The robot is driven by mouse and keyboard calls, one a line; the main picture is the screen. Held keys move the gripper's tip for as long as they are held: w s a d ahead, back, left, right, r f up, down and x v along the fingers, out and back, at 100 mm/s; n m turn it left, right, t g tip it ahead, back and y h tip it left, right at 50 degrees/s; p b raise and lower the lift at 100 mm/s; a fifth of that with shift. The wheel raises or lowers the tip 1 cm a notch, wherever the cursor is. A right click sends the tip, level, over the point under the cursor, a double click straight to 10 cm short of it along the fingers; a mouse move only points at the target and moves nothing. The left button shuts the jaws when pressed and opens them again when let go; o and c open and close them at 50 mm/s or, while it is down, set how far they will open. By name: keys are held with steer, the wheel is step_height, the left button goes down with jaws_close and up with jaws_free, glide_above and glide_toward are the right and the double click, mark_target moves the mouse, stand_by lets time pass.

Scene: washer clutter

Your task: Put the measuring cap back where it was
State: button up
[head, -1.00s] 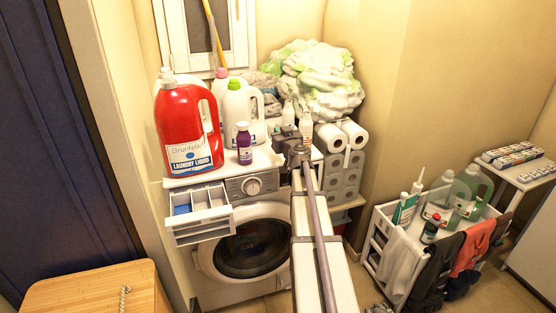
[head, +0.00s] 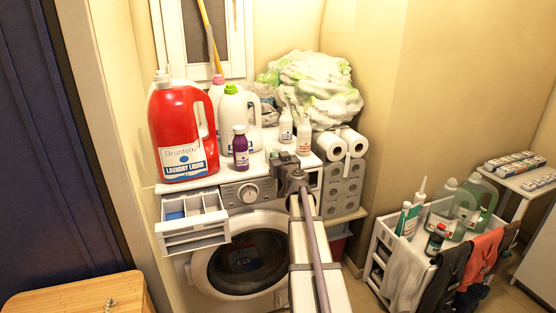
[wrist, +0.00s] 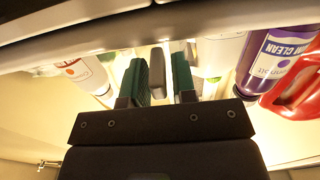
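My gripper (head: 283,158) is at the front edge of the washer top (head: 206,181), in front of two small white bottles. In the wrist view, a grey block-like thing (wrist: 158,72) shows between the green finger pads of my gripper (wrist: 160,72). I cannot tell whether they grip it, or whether it is the measuring cap. A red laundry liquid bottle (head: 185,130) with a grey-white cap (head: 162,79) stands at the left of the washer top. No separate measuring cap can be made out with certainty.
A purple bottle (head: 241,150), a green-capped white jug (head: 232,108) and small white bottles (head: 304,137) stand close around my gripper. The detergent drawer (head: 192,222) is pulled out. Paper rolls (head: 343,142) are at the right; a white cart (head: 385,240) stands farther right.

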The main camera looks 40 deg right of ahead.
steer(key=shift+o, duration=1)
steer(key=shift+r+p, duration=0.3)
steer(key=v, duration=1.2)
steer(key=shift+f, duration=0.15)
